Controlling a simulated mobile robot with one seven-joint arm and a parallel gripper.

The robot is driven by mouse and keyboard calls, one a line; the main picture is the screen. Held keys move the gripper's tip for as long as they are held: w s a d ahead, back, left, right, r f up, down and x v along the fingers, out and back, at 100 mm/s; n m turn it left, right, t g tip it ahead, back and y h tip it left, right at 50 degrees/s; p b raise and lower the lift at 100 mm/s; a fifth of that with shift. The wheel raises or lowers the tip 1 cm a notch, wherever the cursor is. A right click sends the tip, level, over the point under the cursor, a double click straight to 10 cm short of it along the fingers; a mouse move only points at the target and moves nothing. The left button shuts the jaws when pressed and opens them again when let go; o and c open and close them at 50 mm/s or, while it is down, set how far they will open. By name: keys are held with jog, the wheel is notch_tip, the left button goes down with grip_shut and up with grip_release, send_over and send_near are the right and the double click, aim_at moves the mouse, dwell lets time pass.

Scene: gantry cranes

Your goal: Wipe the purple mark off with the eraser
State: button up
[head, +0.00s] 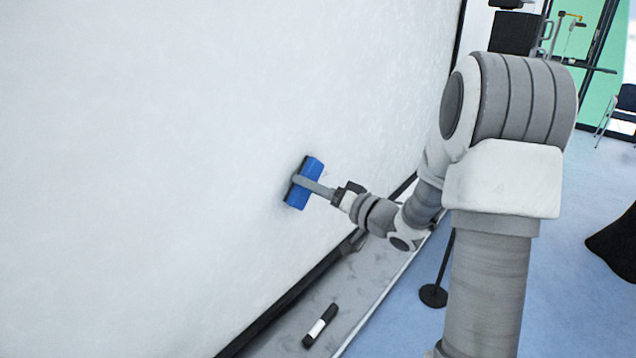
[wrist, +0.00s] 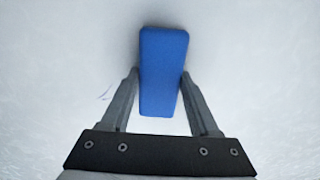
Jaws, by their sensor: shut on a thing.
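The blue eraser (head: 297,197) is at the white board (head: 150,150), near its lower part in the head view. My gripper (head: 313,186) is shut on the eraser. In the wrist view, the eraser (wrist: 164,60) stands lengthwise between my two fingers (wrist: 160,77), one on each side. The eraser's face is against or very close to the board; I cannot tell if it touches. A small, faint purplish mark (wrist: 104,95) shows on the board just left of the left finger in the wrist view. I cannot make the mark out in the head view.
A grey ledge (head: 366,283) runs below the board's dark lower frame. A black and white marker (head: 320,326) lies on it. A thin stand with a round black base (head: 433,296) is on the blue floor. The board around the eraser is clear.

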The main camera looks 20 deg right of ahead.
aim_at(328, 157)
jog(key=shift+s+a, duration=0.65)
jog(key=shift+a, duration=0.15)
jog(key=shift+s+a, duration=0.6)
jog(key=shift+a, duration=0.2)
jog(key=shift+w+r+p, duration=0.1)
jog(key=shift+r+p, duration=0.55)
jog(key=shift+r, duration=0.2)
jog(key=shift+w+d, duration=1.45)
jog(key=shift+d, duration=0.5)
jog(key=shift+w+d, duration=1.4)
jog(key=shift+d, duration=0.55)
jog(key=shift+w+d, duration=1.45)
jog(key=shift+d, duration=0.5)
jog(key=shift+s+d, duration=0.1)
jog(key=shift+v, duration=2.9)
jog(key=shift+s, duration=0.1)
jog(key=v, duration=0.3)
